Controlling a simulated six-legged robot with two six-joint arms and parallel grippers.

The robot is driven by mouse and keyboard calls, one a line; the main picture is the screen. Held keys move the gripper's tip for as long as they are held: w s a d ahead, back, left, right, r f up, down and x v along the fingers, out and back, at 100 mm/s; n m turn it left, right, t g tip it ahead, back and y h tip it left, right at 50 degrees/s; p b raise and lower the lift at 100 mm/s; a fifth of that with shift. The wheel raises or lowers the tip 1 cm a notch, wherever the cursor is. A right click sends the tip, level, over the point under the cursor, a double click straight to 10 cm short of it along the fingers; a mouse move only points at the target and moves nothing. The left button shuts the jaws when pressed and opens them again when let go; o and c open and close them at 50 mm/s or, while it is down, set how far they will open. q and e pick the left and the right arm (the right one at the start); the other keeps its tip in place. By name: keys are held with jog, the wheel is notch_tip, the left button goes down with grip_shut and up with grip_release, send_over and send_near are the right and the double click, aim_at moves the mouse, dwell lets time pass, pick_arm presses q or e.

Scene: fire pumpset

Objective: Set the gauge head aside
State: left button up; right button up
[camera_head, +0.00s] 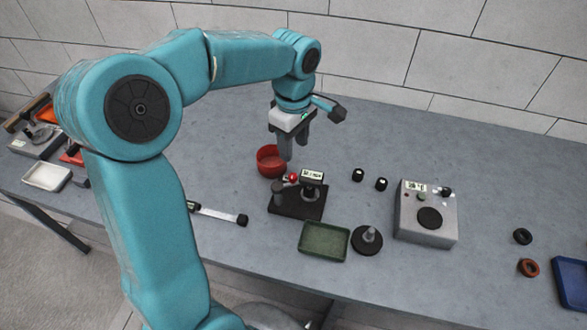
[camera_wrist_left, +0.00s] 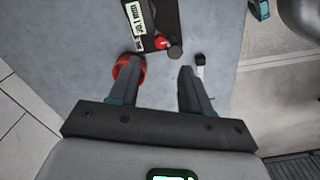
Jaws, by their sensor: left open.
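The gauge head (camera_head: 312,178), a small dark block with a pale readout, sits on a black stand (camera_head: 290,208) at mid-table. A red knob (camera_head: 293,177) and a grey post stand beside it. The readout (camera_wrist_left: 135,16) also shows at the top of the left wrist view, with the red knob (camera_wrist_left: 161,43) near it. My left gripper (camera_head: 293,148) is open and empty, pointing down, above and behind the stand near the red bowl (camera_head: 268,162). In the left wrist view its fingers (camera_wrist_left: 160,82) are apart, with bare table between them. My right gripper is out of view.
A green tray (camera_head: 324,242) and a black disc with a knob (camera_head: 367,240) lie in front. A grey instrument box (camera_head: 426,214) stands right, two small black caps (camera_head: 358,175) behind. A blue tray (camera_head: 572,282) is far right. Table behind the caps is clear.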

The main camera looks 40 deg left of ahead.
aim_at(293, 176)
pick_arm(q)
notch_tip(293, 176, down, 10)
jog(key=shift+s+a, duration=0.1)
jog(key=shift+s, duration=0.05)
grip_shut()
